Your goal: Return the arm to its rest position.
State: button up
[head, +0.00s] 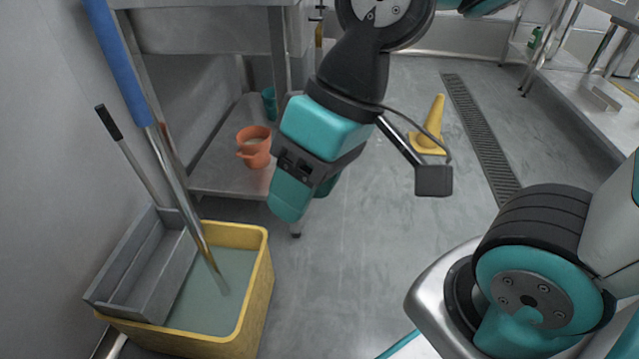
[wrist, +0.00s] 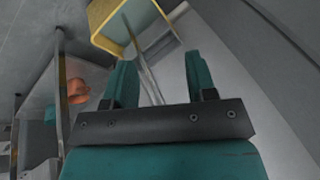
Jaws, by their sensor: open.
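My gripper (head: 304,196) hangs in the air in the middle of the head view, with its teal fingers pointing down. It is to the right of the yellow mop bucket and in front of the steel table's lower shelf. In the wrist view its two teal fingers (wrist: 160,80) stand well apart with nothing between them. My arm is bent, with the wrist above the gripper and the camera bracket to its right.
A yellow mop bucket (head: 256,292) with a grey wringer (head: 150,262) and a blue-handled mop (head: 122,62) stands at the lower left. An orange jug (head: 255,148) sits on the lower shelf (head: 218,180). A yellow cone (head: 431,125) stands beside a floor drain (head: 480,135). The middle floor is clear.

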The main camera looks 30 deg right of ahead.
jog(key=shift+s+d+n+g+h, duration=0.3)
jog(key=shift+s+d+n, duration=0.3)
jog(key=shift+n, duration=0.2)
notch_tip(320, 180, up, 35)
jog(key=p, duration=3.5)
